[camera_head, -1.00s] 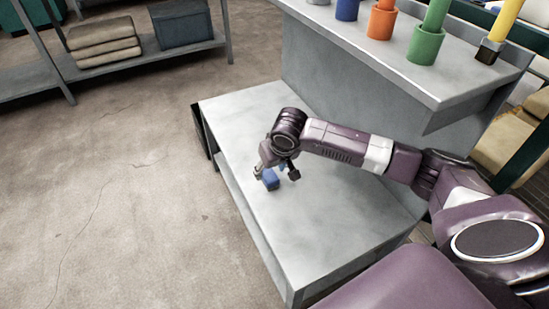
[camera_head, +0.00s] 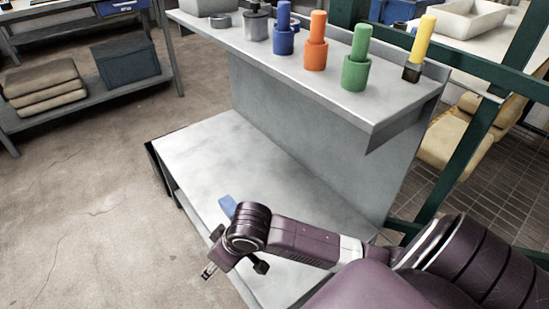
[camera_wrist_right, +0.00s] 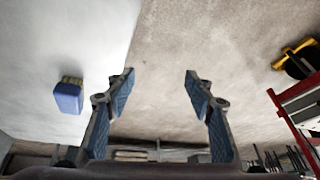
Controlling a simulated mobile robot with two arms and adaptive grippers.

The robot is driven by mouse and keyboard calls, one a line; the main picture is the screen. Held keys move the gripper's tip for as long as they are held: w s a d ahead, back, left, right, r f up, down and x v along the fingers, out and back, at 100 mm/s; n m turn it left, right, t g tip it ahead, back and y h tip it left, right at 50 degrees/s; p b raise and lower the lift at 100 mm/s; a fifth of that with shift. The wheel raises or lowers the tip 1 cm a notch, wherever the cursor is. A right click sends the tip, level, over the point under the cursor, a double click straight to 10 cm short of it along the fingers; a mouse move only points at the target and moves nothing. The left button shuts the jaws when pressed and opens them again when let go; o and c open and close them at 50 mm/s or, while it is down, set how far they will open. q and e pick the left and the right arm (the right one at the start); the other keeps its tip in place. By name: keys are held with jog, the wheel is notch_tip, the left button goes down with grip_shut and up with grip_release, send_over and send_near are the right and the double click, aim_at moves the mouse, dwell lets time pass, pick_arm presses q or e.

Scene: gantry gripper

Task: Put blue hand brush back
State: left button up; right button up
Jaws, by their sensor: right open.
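The blue hand brush (camera_head: 227,206) lies on the grey lower bench top (camera_head: 205,150), near its left edge and partly hidden by my right arm. In the right wrist view the brush (camera_wrist_right: 69,98) shows a blue body and tan bristles, left of the fingers and apart from them. My right gripper (camera_head: 208,271) is past the bench's left edge, over the floor. Its fingers (camera_wrist_right: 160,82) are open with nothing between them. My left gripper is not in view.
The raised shelf (camera_head: 215,35) carries blue (camera_head: 284,30), orange (camera_head: 316,45) and green (camera_head: 356,62) cylinders in matching holders, and a yellow-handled item (camera_head: 422,42) at its right end. Most of the lower bench top is bare. A green post (camera_head: 455,160) stands at right.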

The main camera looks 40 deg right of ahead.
jog(key=shift+m+g+h, duration=0.5)
jog(key=shift+m+h, duration=0.1)
jog(key=shift+h, duration=0.3)
jog(key=s+d+f, duration=0.1)
jog(key=s, duration=0.4)
jog(key=s+d, duration=0.2)
jog(key=s, duration=0.4)
jog(key=s+d+f, duration=0.1)
jog(key=s+d, duration=0.1)
jog(key=s, duration=0.3)
jog(key=shift+s+d+f, duration=0.15)
jog(key=shift+s+f, duration=0.05)
jog(key=shift+f, duration=0.1)
